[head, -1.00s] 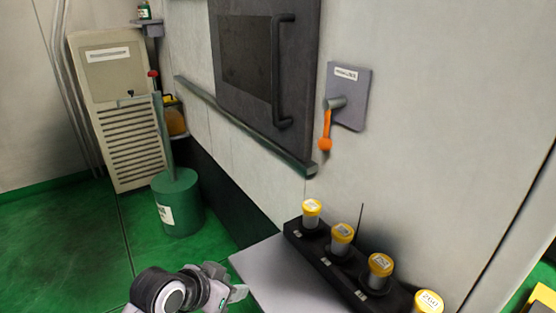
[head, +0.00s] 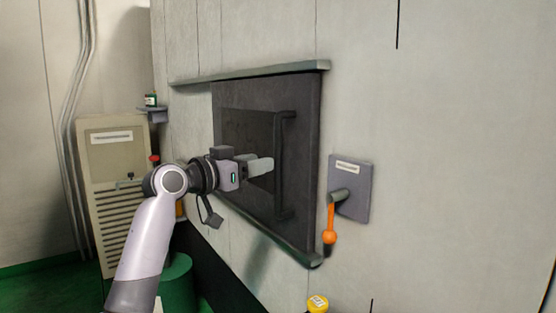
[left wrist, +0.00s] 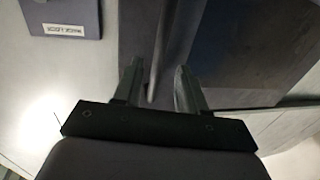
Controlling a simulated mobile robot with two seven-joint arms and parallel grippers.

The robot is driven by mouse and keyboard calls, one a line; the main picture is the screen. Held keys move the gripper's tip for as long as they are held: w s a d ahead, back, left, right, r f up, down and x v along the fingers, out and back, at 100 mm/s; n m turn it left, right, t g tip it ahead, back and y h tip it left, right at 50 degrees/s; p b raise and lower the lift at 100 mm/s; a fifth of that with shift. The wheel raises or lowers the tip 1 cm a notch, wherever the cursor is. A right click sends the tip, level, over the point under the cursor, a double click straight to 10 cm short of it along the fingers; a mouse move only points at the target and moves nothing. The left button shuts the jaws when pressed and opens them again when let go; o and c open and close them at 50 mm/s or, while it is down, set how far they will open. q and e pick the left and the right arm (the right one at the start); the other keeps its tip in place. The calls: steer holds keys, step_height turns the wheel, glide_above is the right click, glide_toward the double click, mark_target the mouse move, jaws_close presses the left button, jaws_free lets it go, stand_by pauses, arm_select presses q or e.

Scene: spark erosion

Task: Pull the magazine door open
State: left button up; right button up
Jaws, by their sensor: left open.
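The magazine door (head: 300,110) is a dark grey panel with a recessed window, set between two rails on the pale wall, and looks shut. Its upright black bar handle (head: 281,190) is on the right side of the door. My left gripper (head: 262,166) is open and empty, just left of the handle at mid-height in the head view. In the left wrist view the handle (left wrist: 160,50) runs between the two open fingers (left wrist: 160,90); I cannot tell how deep it sits between them. My right gripper is not in view.
A grey lock plate (head: 363,190) with an orange-tipped lever (head: 330,236) hanging down is right of the door. The lower rail (head: 300,252) juts out below. A yellow-capped vial (head: 318,303) is at the bottom. A beige cabinet (head: 110,155) stands left.

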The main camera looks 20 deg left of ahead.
arm_select(q)
steer(key=shift+w+d+r, duration=0.2)
steer(key=shift+w, duration=0.25)
steer(key=p+x, duration=0.1)
steer(key=x, duration=0.5)
steer(key=shift+p, duration=0.4)
steer(key=shift+f, duration=0.1)
jaws_close()
